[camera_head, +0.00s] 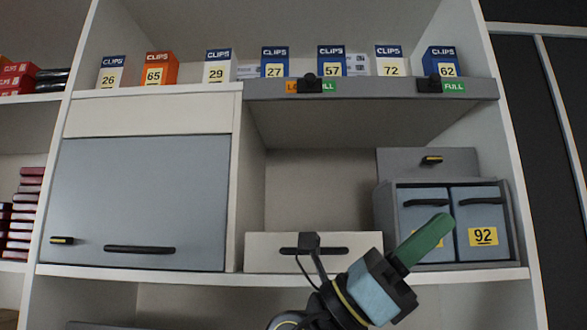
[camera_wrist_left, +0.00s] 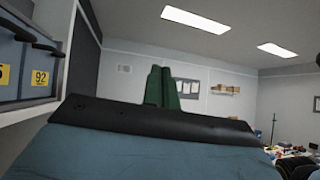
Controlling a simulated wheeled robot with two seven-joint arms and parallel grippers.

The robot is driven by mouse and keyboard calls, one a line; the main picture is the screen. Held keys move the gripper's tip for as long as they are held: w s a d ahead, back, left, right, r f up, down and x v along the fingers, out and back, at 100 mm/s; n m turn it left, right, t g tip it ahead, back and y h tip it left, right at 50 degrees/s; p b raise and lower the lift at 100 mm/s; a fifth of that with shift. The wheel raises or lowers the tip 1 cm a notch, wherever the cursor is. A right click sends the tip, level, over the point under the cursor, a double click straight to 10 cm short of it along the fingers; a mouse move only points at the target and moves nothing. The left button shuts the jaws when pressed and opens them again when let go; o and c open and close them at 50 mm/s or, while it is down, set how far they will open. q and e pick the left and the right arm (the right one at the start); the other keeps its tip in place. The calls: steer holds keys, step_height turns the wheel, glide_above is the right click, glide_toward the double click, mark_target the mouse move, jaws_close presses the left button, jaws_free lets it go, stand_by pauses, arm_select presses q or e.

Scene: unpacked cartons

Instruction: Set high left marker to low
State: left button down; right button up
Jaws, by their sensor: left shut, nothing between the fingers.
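The high left marker (camera_head: 311,83) is a black slider on the grey front edge of the upper shelf. It sits between an orange label (camera_head: 292,87) on its left and a green label (camera_head: 329,86) on its right, covering part of both. My left gripper (camera_head: 439,221), with green fingers, is well below and to the right of it, in front of the small grey drawer unit. The fingers are shut and empty; they also show together in the left wrist view (camera_wrist_left: 161,74). The marker is not in the wrist view. My right gripper is not in view.
A second black slider (camera_head: 431,83) sits on the same edge, left of a green FULL label (camera_head: 454,87). Several clip boxes (camera_head: 331,62) stand above. The grey drawer unit (camera_head: 381,205) is behind my gripper. The open compartment (camera_head: 310,185) left of it is empty above a white drawer (camera_head: 262,252).

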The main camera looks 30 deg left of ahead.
arm_select(q)
steer(key=a+r+m+t+y, duration=0.6)
steer(key=r+y, duration=0.4)
steer(key=r, duration=0.3)
steer(key=s+a+r+n+t+y, duration=0.4)
steer(key=a+r+y, duration=0.25)
steer(key=a, duration=0.25)
steer(key=s+a+r+n+t+y, duration=0.3)
steer(key=s+a+r+n+y, duration=0.15)
steer(key=a+y, duration=0.4)
steer(key=p, duration=0.4)
glide_toward(310, 82)
steer(key=w+a, duration=0.4)
steer(key=a, duration=0.1)
steer(key=shift+m, duration=0.45)
steer(key=w+d+r, duration=0.1)
steer(key=w+d+r+p, duration=0.1)
steer(key=d, duration=0.1)
steer(key=shift+r, duration=0.1)
steer(key=shift+d, duration=0.1)
